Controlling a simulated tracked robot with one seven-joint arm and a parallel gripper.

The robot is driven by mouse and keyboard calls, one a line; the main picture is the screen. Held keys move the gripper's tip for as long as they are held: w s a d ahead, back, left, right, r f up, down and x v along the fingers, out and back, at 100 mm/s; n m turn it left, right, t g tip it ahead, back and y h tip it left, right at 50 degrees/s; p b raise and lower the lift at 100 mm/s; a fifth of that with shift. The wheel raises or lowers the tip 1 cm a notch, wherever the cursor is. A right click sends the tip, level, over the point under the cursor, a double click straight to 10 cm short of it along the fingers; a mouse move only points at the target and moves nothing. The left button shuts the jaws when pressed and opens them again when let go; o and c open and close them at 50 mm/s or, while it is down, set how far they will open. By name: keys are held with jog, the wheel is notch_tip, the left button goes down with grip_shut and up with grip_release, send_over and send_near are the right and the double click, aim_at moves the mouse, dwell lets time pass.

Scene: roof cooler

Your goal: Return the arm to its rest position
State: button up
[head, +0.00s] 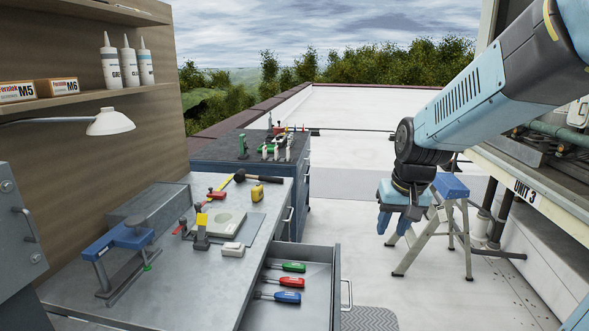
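My arm (470,105) comes in from the upper right and bends down at a dark joint. My gripper (393,228) hangs from it, pointing down, over the white roof floor to the right of the workbench. Its two blue fingers stand apart with nothing visible between them, so it looks open and empty. It is clear of the bench and the open drawer.
A step stool (451,186) stands just behind my gripper. UNIT 3 (525,192) is at right. The grey workbench (190,285) bears tools; its open drawer (318,262) holds several screwdrivers and juts into the aisle. A tool cabinet (215,176) stands behind.

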jog(key=s+d+r+t, duration=0.1)
jog(key=s+r, duration=0.3)
jog(key=s, duration=0.3)
jog(key=s+d+r+t, duration=0.1)
jog(key=s+r, duration=0.3)
jog(key=s, duration=0.2)
jog(key=shift+s+n+t+h, duration=0.3)
jog(key=shift+s, duration=0.05)
